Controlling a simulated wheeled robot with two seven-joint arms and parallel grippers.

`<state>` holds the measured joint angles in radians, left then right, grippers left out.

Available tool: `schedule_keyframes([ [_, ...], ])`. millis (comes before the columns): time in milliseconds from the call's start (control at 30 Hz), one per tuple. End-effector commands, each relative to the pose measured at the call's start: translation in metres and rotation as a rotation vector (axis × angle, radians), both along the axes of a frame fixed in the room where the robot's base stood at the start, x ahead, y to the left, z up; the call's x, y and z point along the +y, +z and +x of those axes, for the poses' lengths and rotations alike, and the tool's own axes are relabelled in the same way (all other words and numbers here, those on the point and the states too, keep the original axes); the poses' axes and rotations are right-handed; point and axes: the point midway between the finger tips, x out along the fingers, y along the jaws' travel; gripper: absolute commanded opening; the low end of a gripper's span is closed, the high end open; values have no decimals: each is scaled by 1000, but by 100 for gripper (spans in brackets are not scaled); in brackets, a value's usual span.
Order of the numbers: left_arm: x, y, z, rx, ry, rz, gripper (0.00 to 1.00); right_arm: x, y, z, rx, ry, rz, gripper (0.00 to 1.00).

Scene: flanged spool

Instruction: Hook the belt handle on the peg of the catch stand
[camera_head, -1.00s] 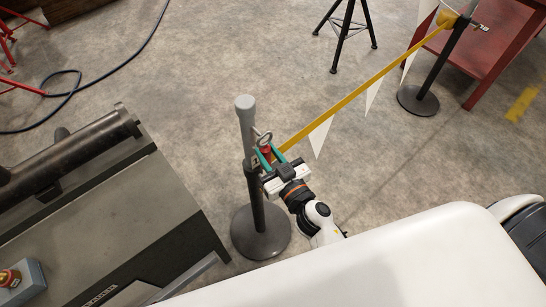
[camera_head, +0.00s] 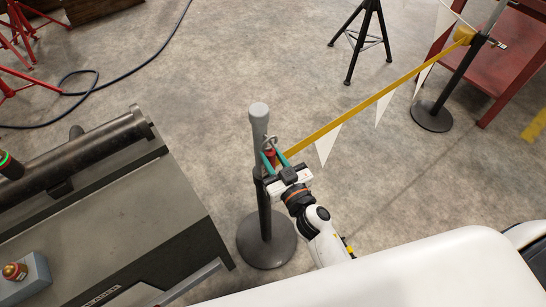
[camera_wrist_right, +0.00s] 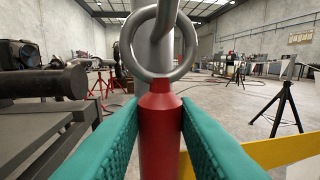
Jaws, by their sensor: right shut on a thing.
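The catch stand has a grey upper post (camera_head: 259,125), a dark pole and a round base (camera_head: 266,246). My right gripper (camera_head: 274,160) is shut on the red belt handle (camera_head: 268,153), just right of the post. In the right wrist view the green fingers (camera_wrist_right: 158,125) grip both sides of the red handle (camera_wrist_right: 160,100). Its metal ring (camera_wrist_right: 127,45) stands upright in front of the grey post. My left gripper is out of view.
The yellow belt (camera_head: 350,108) with white pennants runs up right to a second stand (camera_head: 455,85) beside a red table (camera_head: 500,60). A grey machine bench (camera_head: 150,215) is at left. Floor between is open.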

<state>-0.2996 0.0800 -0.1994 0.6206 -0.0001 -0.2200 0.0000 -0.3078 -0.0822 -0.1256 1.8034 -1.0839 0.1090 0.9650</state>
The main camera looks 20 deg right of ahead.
Motion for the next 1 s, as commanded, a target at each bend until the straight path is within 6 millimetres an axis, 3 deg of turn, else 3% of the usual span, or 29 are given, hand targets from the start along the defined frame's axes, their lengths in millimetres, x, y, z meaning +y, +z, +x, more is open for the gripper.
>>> schedule_keyframes([
  [267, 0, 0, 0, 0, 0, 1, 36, 0, 0, 0, -1, 0, 0, 2],
  [300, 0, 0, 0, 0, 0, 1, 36, 0, 0, 0, -1, 0, 0, 33],
  [433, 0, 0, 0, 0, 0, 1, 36, 0, 0, 0, -1, 0, 0, 52],
  [767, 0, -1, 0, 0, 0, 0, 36, -1, -1, -4, 2, 0, 0, 52],
  [1000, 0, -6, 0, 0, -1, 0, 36, -8, -3, -42, 5, 0, 1, 52],
])
